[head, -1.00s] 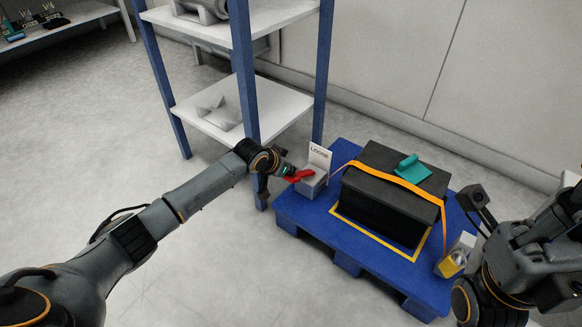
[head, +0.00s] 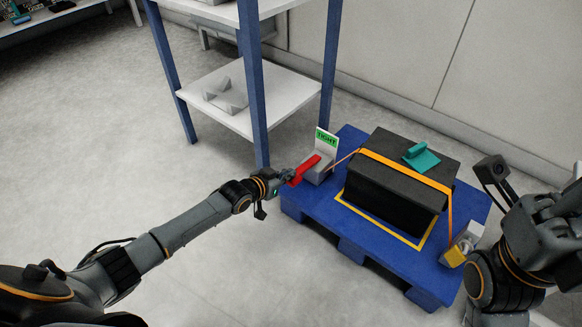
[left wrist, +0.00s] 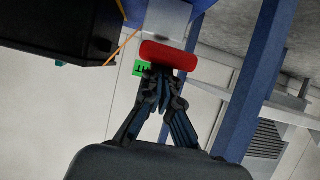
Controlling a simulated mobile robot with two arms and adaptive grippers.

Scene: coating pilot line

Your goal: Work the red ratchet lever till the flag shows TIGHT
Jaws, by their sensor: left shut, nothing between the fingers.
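The red ratchet lever (head: 305,170) stands slanted up on a grey ratchet block (head: 320,175) at the pallet's left corner. The flag (head: 326,142) behind it shows a green band reading TIGHT. In the left wrist view the lever (left wrist: 168,55) lies just beyond my fingertips, with part of the green flag (left wrist: 140,68) beside them. My left gripper (head: 286,178) is shut and empty, at or very near the lever; I cannot tell whether it touches. Part of my right arm shows at the right edge; its fingers cannot be made out.
A black case (head: 390,205) sits on the blue pallet (head: 345,243) under an orange strap (head: 405,168), with a teal handled object (head: 422,158) on top. A blue-posted shelf (head: 254,90) stands close behind the left gripper. Floor in front is clear.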

